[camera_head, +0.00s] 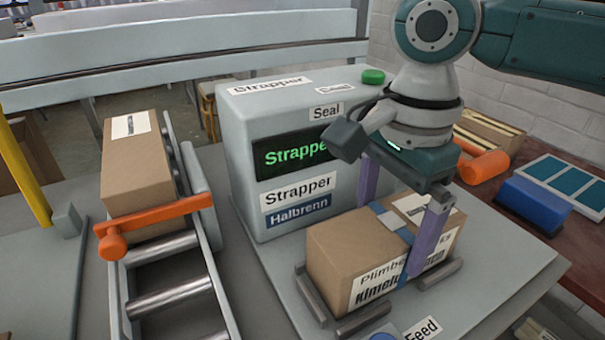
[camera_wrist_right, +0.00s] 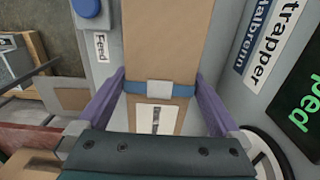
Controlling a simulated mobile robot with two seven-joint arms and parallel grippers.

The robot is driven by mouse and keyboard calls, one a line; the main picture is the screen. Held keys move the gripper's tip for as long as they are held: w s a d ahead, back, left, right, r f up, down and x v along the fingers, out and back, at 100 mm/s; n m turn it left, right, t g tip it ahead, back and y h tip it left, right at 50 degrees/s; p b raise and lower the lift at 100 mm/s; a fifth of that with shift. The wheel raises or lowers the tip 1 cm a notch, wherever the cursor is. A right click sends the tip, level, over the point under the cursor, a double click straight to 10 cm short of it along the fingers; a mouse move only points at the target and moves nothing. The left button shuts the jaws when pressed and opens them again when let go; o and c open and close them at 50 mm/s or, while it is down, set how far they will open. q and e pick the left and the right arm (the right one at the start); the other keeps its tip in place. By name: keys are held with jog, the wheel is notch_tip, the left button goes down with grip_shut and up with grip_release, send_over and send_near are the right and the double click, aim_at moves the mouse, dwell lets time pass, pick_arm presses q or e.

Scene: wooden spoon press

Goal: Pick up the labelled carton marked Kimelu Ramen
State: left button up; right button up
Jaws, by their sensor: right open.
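A brown carton (camera_head: 340,248) sits between metal rails on the strapper's feed plate. Its white front label (camera_head: 385,285) reads "Plimbe…" and "Kimelu", with the rest hidden by a finger. A blue strap (camera_head: 389,215) with a pale patch runs around its middle. My right gripper (camera_head: 392,238) is open and points down, its purple fingers on either side of the carton. In the right wrist view, the carton (camera_wrist_right: 158,35) and its strap lie between the fingers (camera_wrist_right: 160,88); contact cannot be told. My left gripper is not in view.
The grey strapper (camera_head: 290,140) stands close behind the carton. Another carton (camera_head: 137,165) rests on a roller conveyor (camera_head: 175,287) at left, beside an orange bar (camera_head: 150,225). A blue object (camera_head: 535,205) and an orange roll (camera_head: 484,167) lie on the red table at right.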

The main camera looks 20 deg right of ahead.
notch_tip(320, 180, down, 3)
jog(key=shift+s+f+b, duration=0.1)
jog(key=shift+b, duration=0.3)
jog(key=c, duration=1.6)
